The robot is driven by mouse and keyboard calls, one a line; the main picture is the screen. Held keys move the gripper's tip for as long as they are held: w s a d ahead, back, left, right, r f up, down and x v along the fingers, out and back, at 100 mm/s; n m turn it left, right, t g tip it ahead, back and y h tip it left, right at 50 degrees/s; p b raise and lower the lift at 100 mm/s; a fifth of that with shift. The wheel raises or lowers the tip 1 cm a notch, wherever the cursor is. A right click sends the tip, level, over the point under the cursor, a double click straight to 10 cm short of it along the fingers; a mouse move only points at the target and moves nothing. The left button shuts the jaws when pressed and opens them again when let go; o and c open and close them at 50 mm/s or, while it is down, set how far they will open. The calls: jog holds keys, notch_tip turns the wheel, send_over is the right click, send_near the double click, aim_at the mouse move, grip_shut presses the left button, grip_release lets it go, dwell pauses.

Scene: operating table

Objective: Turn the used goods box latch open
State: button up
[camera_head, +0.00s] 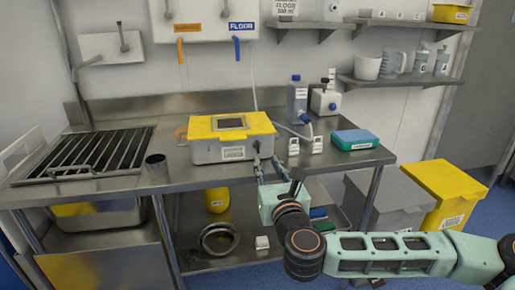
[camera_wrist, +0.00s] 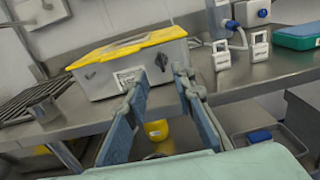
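The used goods box (camera_head: 205,153) is a grey box with a yellow lid, standing on the steel table; the lid looks shut. Its front also shows in the wrist view (camera_wrist: 105,85). A small dark latch (camera_head: 257,146) sits at the right of its front face; in the wrist view the latch (camera_wrist: 161,61) appears between and just beyond my fingertips. My gripper (camera_head: 267,165) is at the table's front edge, pointing at the box's right front. In the wrist view my gripper (camera_wrist: 157,80) has its fingers apart with nothing between them. Contact with the latch cannot be made out.
Two small white tags (camera_head: 305,146) and a teal box (camera_head: 354,139) stand to the right of the box. A grey bottle (camera_head: 297,99) stands behind. A metal cup (camera_head: 156,163) and a rack (camera_head: 85,155) lie to the left.

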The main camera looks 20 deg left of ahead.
aim_at(258, 147)
jog(key=b+x, duration=0.1)
jog(key=x, duration=0.9)
jog(key=shift+a+b, duration=0.1)
jog(key=shift+b, duration=0.2)
jog(key=shift+c, duration=0.4)
grip_shut()
